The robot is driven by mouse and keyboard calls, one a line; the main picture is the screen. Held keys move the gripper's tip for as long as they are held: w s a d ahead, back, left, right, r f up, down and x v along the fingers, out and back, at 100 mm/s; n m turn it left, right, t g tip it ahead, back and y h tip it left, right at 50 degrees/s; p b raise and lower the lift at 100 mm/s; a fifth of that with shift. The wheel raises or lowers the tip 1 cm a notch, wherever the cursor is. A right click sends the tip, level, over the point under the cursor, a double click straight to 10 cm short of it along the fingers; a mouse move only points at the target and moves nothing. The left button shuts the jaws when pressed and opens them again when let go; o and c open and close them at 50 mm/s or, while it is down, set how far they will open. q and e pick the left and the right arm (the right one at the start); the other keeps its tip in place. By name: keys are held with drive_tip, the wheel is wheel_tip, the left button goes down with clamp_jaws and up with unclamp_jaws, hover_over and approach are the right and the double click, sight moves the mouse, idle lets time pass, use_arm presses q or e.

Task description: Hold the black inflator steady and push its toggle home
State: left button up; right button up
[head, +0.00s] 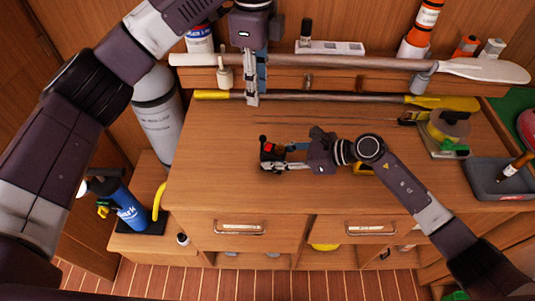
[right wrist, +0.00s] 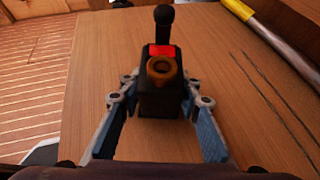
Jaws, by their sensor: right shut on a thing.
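The black inflator (head: 268,152) stands on the wooden worktop, left of the middle in the head view. In the right wrist view its dark body (right wrist: 160,98) has a brass-coloured ring and a red patch on it. A black lever with a round knob, which looks like the toggle (right wrist: 164,24), sticks out at its far end. My right gripper (head: 283,157) comes from the right and is shut on the body, one finger on each side. My left gripper (head: 252,101) points down above the back of the worktop, apart from the inflator. Its fingers overlap, so its opening is unclear.
A grey-shafted paddle (head: 330,62) and a yellow-ended pole (head: 330,97) lie across the back, near my left gripper. Thin dark rods (head: 310,122) lie behind the inflator. A grey tray (head: 490,184) stands at the right. The worktop left and front of the inflator is clear.

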drive_tip(key=o, duration=0.8)
drive_tip(key=shift+f, duration=0.2)
drive_tip(key=o, duration=0.3)
drive_tip(key=shift+r, duration=0.1)
drive_tip(key=v, duration=1.2)
drive_tip(key=shift+d, duration=0.1)
